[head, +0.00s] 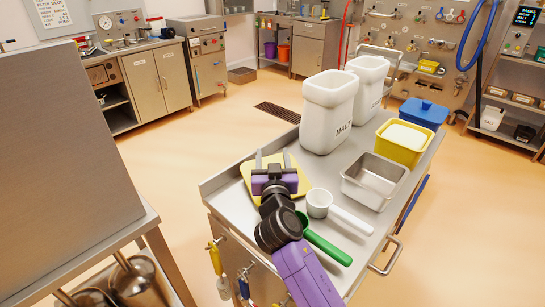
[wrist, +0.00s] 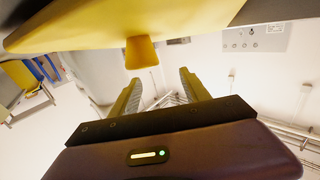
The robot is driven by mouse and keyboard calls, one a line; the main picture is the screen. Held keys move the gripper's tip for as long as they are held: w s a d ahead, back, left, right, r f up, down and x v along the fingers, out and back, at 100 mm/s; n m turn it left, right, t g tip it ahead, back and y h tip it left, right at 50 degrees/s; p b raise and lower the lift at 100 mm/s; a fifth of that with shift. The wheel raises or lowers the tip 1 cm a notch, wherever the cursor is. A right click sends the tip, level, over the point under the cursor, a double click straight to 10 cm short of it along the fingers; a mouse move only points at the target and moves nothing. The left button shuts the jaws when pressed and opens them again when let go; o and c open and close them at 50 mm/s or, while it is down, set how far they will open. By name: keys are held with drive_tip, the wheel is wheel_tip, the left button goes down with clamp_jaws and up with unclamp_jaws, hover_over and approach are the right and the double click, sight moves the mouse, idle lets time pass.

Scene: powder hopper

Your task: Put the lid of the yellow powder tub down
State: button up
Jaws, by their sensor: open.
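The yellow lid (head: 247,177) appears to lie flat on the left end of the steel cart top, partly hidden by my gripper. In the wrist view the lid (wrist: 150,22) fills the top of the picture, and its knob (wrist: 141,52) points down toward the fingers. My gripper (head: 272,160) is over the lid with its fingers apart. In the wrist view the gripper (wrist: 158,82) is open, and nothing shows held between the fingers. The yellow tub (head: 401,153) stands lidless at the cart's right, with white powder showing at its top.
The cart top (head: 225,182) also holds a steel pan (head: 352,187), a white scoop (head: 319,202), a green-handled tool (head: 328,248), white bins (head: 327,115) and a blue lidded tub (head: 422,113). A large steel panel (head: 65,160) stands at left. Floor between is clear.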

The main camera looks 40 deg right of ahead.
drive_tip(key=shift+r+p, duration=0.55)
drive_tip(key=b+v, duration=0.2)
drive_tip(key=v, duration=1)
